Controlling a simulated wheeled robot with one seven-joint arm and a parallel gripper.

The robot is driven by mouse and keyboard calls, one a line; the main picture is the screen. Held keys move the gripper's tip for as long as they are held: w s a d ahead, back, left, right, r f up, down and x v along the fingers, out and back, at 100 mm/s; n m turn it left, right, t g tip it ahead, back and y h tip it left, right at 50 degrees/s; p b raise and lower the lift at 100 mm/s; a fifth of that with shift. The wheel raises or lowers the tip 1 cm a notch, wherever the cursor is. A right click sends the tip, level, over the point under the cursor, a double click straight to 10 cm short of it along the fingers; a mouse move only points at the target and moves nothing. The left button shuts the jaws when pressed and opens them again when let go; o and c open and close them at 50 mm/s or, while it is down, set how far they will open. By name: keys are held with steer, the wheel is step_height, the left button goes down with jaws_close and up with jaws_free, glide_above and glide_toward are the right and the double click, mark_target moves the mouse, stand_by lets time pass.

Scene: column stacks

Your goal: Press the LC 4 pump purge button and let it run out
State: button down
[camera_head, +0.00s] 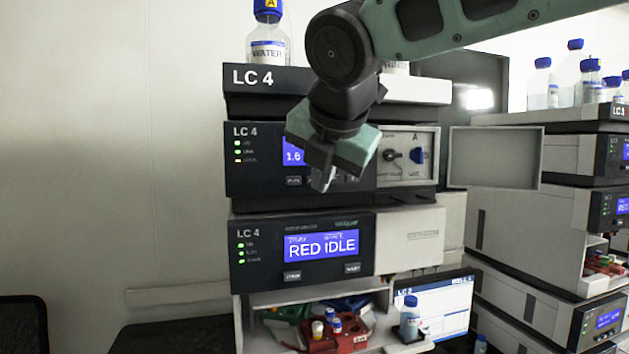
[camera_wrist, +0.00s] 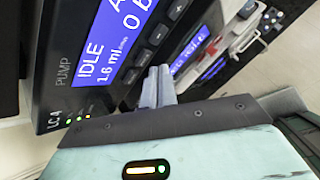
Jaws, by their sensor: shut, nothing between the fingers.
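The LC 4 pump module (camera_head: 258,180) is the upper dark-fronted unit of the near stack in the head view. Its blue display (camera_head: 293,152) is partly hidden by my gripper (camera_head: 322,182), and a small button (camera_head: 293,181) shows below it, its label too small to read. In the wrist view the pump display (camera_wrist: 113,40) reads IDLE, 1.6 ml/min and 0, with dark buttons (camera_wrist: 155,35) beside it. My gripper (camera_wrist: 160,78) is shut and empty, its fingertips close to the button row. I cannot tell whether they touch a button.
A WATER bottle (camera_head: 268,45) stands on top of the stack. Another stack (camera_head: 545,200) stands at right.

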steer(key=shift+w, duration=0.1)
steer(key=shift+w+a+p, duration=0.1)
steer(key=shift+w+p, duration=0.2)
steer(key=shift+p, duration=0.15)
steer(key=shift+w+a+p, duration=0.1)
steer(key=shift+w+p, duration=0.25)
steer(key=shift+w, duration=0.05)
stand_by(0.7)
steer(key=shift+s, duration=0.1)
steer(key=shift+s+d+b, duration=0.2)
steer(key=shift+s+b, duration=0.1)
steer(key=shift+s, duration=0.4)
steer(key=shift+s+d+b, duration=0.25)
steer(key=shift+s, duration=0.55)
steer(key=shift+s+d+b, duration=0.2)
steer(key=shift+s+b, duration=0.05)
steer(key=shift+s, duration=0.6)
steer(key=shift+s+d+b, duration=0.25)
steer(key=shift+s, duration=0.55)
